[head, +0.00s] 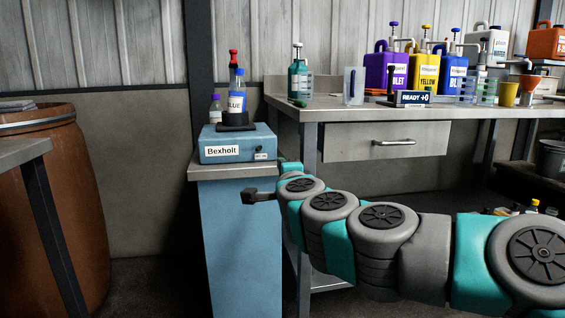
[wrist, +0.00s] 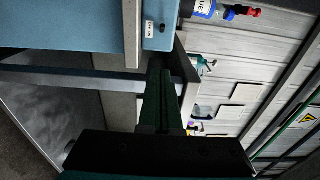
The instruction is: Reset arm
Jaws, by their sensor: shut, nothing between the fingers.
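My arm reaches from the right edge of the head view to the middle. My gripper (head: 250,197) is at its end, in front of the blue pedestal (head: 238,255), below its grey top. In the wrist view, which is turned on its side, the dark fingers of my gripper (wrist: 163,75) are together with nothing between them. The blue Bexholt box (head: 225,152) stands on the pedestal top, above my gripper. It carries a dark holder with a blue-labelled bottle (head: 237,95), with a red top above it.
A workbench (head: 350,115) right of the pedestal holds a green pump bottle (head: 298,75), purple, yellow and blue jugs, and a READY display (head: 413,98). A brown barrel (head: 80,200) and a table corner (head: 20,152) are at left. My arm passes close before the bench.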

